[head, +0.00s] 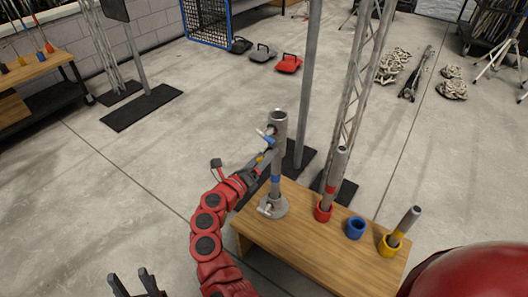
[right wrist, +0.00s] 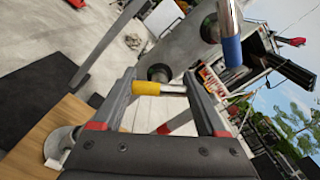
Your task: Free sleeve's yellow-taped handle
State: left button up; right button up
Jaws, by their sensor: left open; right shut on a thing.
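The sleeve (head: 278,131) is a grey upright tube on a post with a round base (head: 273,208) on the wooden bench. In the right wrist view the sleeve (right wrist: 184,44) is a grey cylinder with two dark round fittings. My right gripper (head: 259,163) is beside the sleeve. In the wrist view this gripper (right wrist: 160,90) is shut on the yellow-taped handle (right wrist: 146,88), a silver bar lying across between the fingertips. A blue-taped handle (right wrist: 231,42) shows at the other fitting, and in the head view (head: 265,138). My left gripper (head: 137,283) is open and empty at bottom left.
The bench (head: 300,250) also bears a red cup (head: 323,211) and a yellow cup (head: 388,246), each with a leaning tube, and an empty blue cup (head: 355,228). Metal uprights (head: 307,75) stand behind the bench. The floor to the left is mostly clear.

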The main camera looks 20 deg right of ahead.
jog(key=n+p, duration=0.5)
jog(key=n, duration=0.1)
jog(key=shift+w+r, duration=0.1)
jog(key=n+p, duration=0.2)
jog(key=n, duration=0.1)
jog(key=n+p, duration=0.1)
jog(key=n, duration=0.1)
jog(key=n+p, duration=0.1)
jog(key=shift+f+n, duration=0.2)
jog(key=shift+n, duration=0.2)
jog(key=n+p, duration=0.2)
jog(key=n, duration=0.1)
jog(key=shift+f+n, duration=0.15)
jog(key=shift+n, duration=0.15)
jog(key=shift+n+p, duration=0.45)
jog(key=shift+n, duration=0.45)
jog(key=n, duration=0.2)
jog(key=n+p, duration=0.1)
jog(key=n, duration=0.2)
jog(key=shift+d+f, duration=0.1)
jog(key=shift+f, duration=0.1)
jog(key=o, duration=1.3)
jog(key=shift+s, duration=0.2)
